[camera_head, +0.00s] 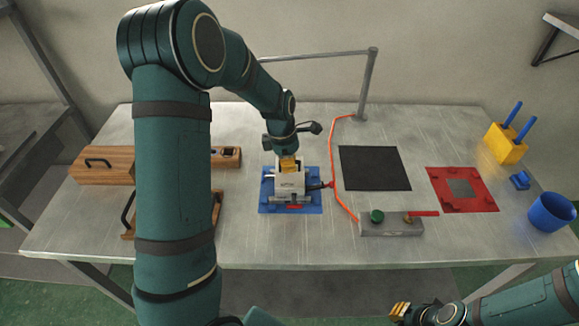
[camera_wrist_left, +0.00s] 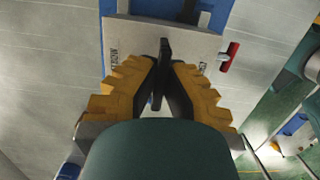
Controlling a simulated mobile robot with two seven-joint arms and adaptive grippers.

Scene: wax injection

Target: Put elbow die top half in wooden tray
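The elbow die (camera_head: 291,186) is a pale block with dark lettering on the blue fixture (camera_head: 313,207), mid-table. Its pale upper face, the top half (camera_wrist_left: 190,48), fills the top of the left wrist view. My left gripper (camera_head: 288,162) points down onto it. In the left wrist view its yellow fingers with black pads (camera_wrist_left: 163,60) close in on a dark upright bar on the die. The seam between halves is not clear. A low wooden tray (camera_head: 217,208) lies at the left, largely hidden by my left arm. My right gripper (camera_head: 399,310) is at the bottom right, away from the table; its opening is unclear.
A wooden box (camera_head: 104,166) with a dark handle stands at the left. A black mat (camera_head: 375,168), a red frame (camera_head: 462,189), a grey control box (camera_head: 391,223), a blue cup (camera_head: 551,212) and a yellow holder (camera_head: 505,144) are to the right. An orange hose (camera_head: 335,170) runs beside the die.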

